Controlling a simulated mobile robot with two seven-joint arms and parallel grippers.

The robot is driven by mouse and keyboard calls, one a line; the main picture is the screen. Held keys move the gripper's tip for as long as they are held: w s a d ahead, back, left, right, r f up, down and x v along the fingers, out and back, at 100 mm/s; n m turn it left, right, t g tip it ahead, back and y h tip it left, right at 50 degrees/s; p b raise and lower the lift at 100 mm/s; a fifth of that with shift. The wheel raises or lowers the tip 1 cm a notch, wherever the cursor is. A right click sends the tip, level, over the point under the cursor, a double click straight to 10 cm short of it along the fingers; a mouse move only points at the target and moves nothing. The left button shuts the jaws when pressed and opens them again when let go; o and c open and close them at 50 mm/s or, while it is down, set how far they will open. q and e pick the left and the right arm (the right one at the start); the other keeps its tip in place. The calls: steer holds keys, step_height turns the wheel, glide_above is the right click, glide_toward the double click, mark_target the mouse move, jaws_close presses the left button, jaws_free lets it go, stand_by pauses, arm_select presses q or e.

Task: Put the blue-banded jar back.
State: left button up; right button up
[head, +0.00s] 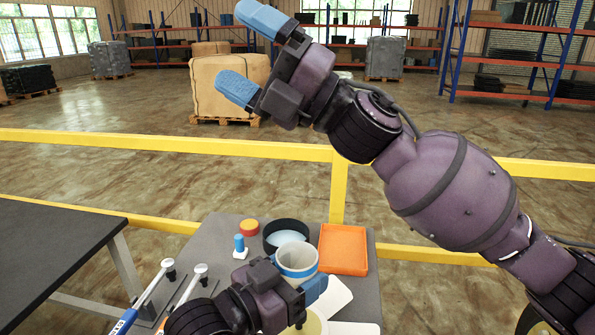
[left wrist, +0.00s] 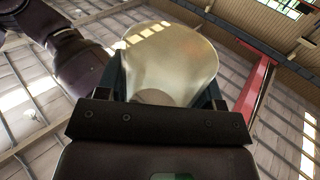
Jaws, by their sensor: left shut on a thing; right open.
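A pale jar (head: 297,260) with a bluish rim is held above the near part of the grey table, its open mouth facing up. My left gripper (head: 292,283) is shut on it, with one blue fingertip showing at its right side. In the left wrist view, the pale jar (left wrist: 170,62) fills the space between the fingers, with the ceiling behind it. The blue band is not clearly visible; the gripper hides the jar's lower part. My right gripper (head: 240,55) is open and empty, raised high above the floor beyond the table, its blue fingers wide apart.
On the grey table (head: 215,232) stand a black round dish (head: 286,236), an orange tray (head: 343,249), a red round piece (head: 249,228) and a small blue-topped piece (head: 239,246). White flat plates (head: 343,295) lie below the jar. Two pipette-like tools (head: 145,300) are at left. Yellow rails (head: 338,185) run behind.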

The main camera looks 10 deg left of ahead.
steer(key=s+a+r+n+g+h, duration=0.1)
steer(key=s+a+n+g+h, duration=0.45)
steer(key=s+n, duration=0.35)
steer(key=n+t+h, duration=0.7)
steer(key=n+h, duration=0.7)
steer(key=h, duration=0.5)
glide_above(298, 248)
steer(key=s, duration=0.2)
step_height(298, 248, down, 15)
steer(key=shift+y, duration=0.25)
step_height(298, 248, down, 12)
steer(key=shift+d+r, duration=0.15)
steer(key=shift+c, duration=0.2)
